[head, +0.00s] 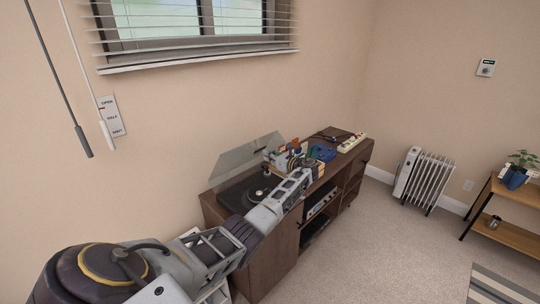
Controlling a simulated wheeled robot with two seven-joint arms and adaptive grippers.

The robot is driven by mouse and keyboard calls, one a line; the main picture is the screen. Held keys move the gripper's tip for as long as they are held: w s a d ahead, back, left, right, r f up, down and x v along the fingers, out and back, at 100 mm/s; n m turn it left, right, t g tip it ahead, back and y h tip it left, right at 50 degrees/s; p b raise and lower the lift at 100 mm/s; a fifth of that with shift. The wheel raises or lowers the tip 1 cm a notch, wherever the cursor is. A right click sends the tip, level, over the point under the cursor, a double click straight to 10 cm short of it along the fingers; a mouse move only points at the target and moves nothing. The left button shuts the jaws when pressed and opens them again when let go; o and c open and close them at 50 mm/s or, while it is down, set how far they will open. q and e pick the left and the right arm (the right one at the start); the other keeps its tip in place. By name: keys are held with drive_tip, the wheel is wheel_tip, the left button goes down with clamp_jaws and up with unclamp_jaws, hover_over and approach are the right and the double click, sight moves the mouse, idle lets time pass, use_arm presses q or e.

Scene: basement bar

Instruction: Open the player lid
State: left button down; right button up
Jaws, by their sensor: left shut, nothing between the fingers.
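The record player (236,197) sits on the left end of a dark wooden cabinet. Its clear grey lid (238,157) stands raised and tilted along the back of the player, near the wall. The platter and a small silver part show below it. My left arm comes in from the lower left and crosses in front of the player. My left gripper (309,164) is shut and empty, to the right of the lid, over the cabinet's middle. Its fingertips are small and hard to separate from the items behind. My arm hides the player's front right part. My right gripper is not in view.
The cabinet (272,262) has open shelves with electronics. Blue items (322,153) and a white power strip (352,142) lie on its top to the right. A window with blinds is above. A radiator (424,180) and a shelf with a plant stand right; carpet between is clear.

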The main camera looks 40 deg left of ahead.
use_arm(q)
drive_tip(key=shift+f, duration=0.15)
drive_tip(key=shift+d, duration=0.25)
drive_tip(key=d+r+b, duration=0.1)
drive_tip(key=d+r, duration=0.5)
drive_tip(key=d, duration=0.1)
drive_tip(key=shift+s+d+r, duration=0.3)
drive_tip(key=shift+d, duration=0.05)
idle(0.7)
